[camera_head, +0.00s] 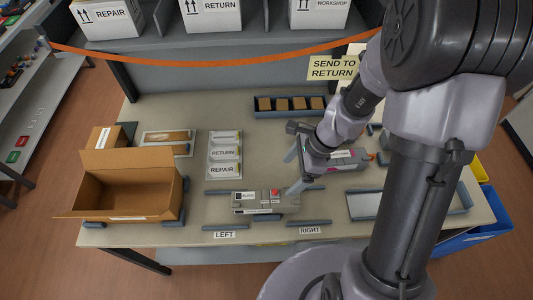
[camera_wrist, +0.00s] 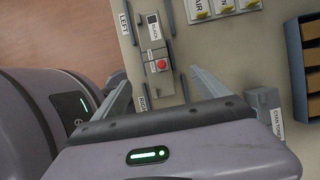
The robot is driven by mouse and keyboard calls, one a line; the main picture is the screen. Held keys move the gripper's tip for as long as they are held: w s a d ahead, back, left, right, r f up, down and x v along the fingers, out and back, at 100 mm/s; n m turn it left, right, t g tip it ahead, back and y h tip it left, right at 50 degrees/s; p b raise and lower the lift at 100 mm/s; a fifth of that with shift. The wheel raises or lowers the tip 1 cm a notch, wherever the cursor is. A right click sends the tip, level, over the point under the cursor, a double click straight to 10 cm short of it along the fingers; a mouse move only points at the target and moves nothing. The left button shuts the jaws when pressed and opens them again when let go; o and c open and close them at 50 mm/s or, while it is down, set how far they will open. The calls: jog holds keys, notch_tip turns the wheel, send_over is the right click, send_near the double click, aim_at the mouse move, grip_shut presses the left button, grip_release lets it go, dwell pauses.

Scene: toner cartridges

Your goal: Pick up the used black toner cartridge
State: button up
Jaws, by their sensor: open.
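A long grey cartridge-like unit (camera_head: 250,209) lies at the front of the table, between the LEFT and RIGHT labels. It carries a white label and a red round part. In the wrist view the unit (camera_wrist: 151,48) shows a label that seems to read BLACK. My gripper (camera_head: 294,170) is open and empty near the unit's right end, above the table. In the wrist view the two fingers of my gripper (camera_wrist: 160,80) stand apart, with the red-dotted end of the unit between and beyond their tips. I cannot tell how high the fingers are.
Grey guide bars (camera_head: 225,227) flank the unit. An open cardboard box (camera_head: 122,201) stands left; a white RETURN/REPAIR panel (camera_head: 224,154) lies behind. A magenta-labelled unit (camera_head: 342,158) is behind my gripper. A blue-rimmed tray (camera_head: 365,205) lies right, a bin of brown blocks (camera_head: 290,113) at the back.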

aim_at(268, 198)
jog(key=b+x, duration=0.2)
jog(key=x, duration=0.3)
jog(key=b+x, duration=0.3)
jog(key=x, duration=0.3)
jog(key=s+b+x, duration=0.1)
jog(key=b+x, duration=0.2)
jog(key=x, duration=0.3)
jog(key=shift+a, duration=0.25)
jog(key=shift+r, duration=0.1)
grip_shut()
